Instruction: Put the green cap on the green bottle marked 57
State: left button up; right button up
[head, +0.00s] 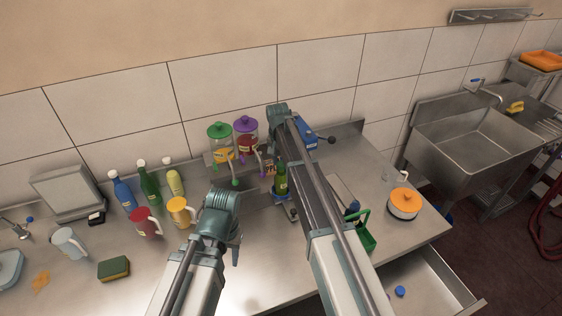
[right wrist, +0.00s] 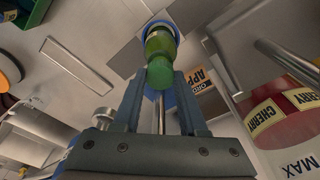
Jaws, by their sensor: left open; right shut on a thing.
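A green bottle (head: 281,180) stands upright beside my right arm, with a yellow label. I cannot read its number. The right wrist view shows the bottle (right wrist: 160,41) just beyond the fingertips, over a blue round base. My right gripper (right wrist: 165,88) is shut on a rounded green cap (right wrist: 168,74). The cap overlaps the bottle's top end in that view; I cannot tell whether they touch. In the head view the right fingertips are hidden by the arm. My left gripper (head: 234,247) is open and empty, low over the counter, left of the bottle.
Blue (head: 123,193), green (head: 149,187) and pale green (head: 175,182) white-capped bottles stand left, near red (head: 146,224) and yellow (head: 181,212) jugs. Green-lidded (head: 221,142) and purple-lidded (head: 246,136) dispensers stand behind. The front centre is clear.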

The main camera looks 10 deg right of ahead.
aim_at(281, 164)
jog(key=shift+f+b, duration=0.35)
jog(key=shift+f, duration=0.05)
jog(key=o, duration=1.1)
jog(key=shift+c, duration=0.2)
jog(key=shift+r, duration=0.15)
notch_tip(281, 164, up, 7)
jog(key=p, duration=0.7)
